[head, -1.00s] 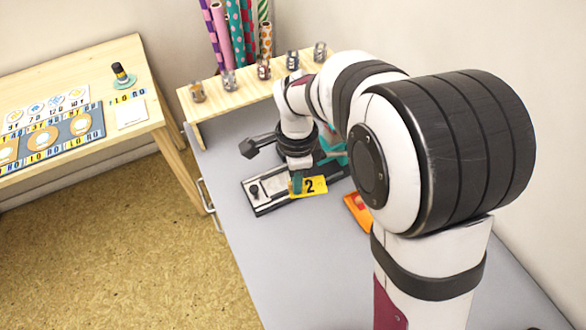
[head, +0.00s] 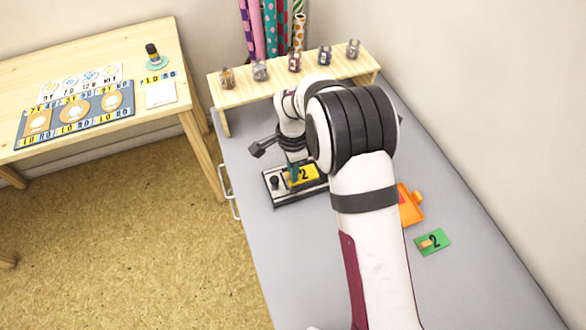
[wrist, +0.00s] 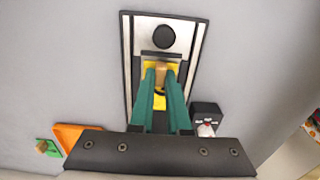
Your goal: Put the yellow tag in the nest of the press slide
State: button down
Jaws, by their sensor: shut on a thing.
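The yellow tag (head: 309,173), marked with a black 2, has a small wooden grip on top. My gripper (head: 291,176) has teal fingers and is shut on that grip. In the wrist view, the fingers (wrist: 162,76) pinch the wooden block, with yellow showing around it (wrist: 159,102). The tag is over the press slide (head: 283,197), a pale metal and black strip with a black knob, also in the wrist view (wrist: 128,45). The fingers hide most of the nest, so I cannot tell whether the tag lies flat in it. My arm hides much of the press.
A green tag marked 2 (head: 437,242) and an orange piece (head: 411,208) lie on the grey table, right of my arm. A dark lever (head: 262,147) sticks out behind the slide. A wooden rack of small jars (head: 290,75) stands at the back. The front left table is clear.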

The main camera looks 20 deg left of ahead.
jog(key=shift+f, duration=0.1)
jog(key=c, duration=0.9)
grip_release()
notch_tip(320, 180, up, 12)
jog(key=s+d+r, duration=0.4)
jog(key=d+r, duration=0.4)
jog(key=d, duration=0.5)
jog(key=s+d+n, duration=0.1)
jog(key=s+d, duration=0.3)
jog(key=s, duration=0.2)
jog(key=s+d+n+y, duration=0.1)
jog(key=s+d, duration=0.3)
jog(key=s, duration=0.3)
jog(key=s+d+n, duration=0.1)
jog(key=s+d, duration=0.3)
jog(key=s, duration=0.2)
jog(key=shift+s+d+f+y, duration=0.15)
jog(key=shift+s+f+y, duration=0.15)
jog(key=shift+f+y, duration=0.1)
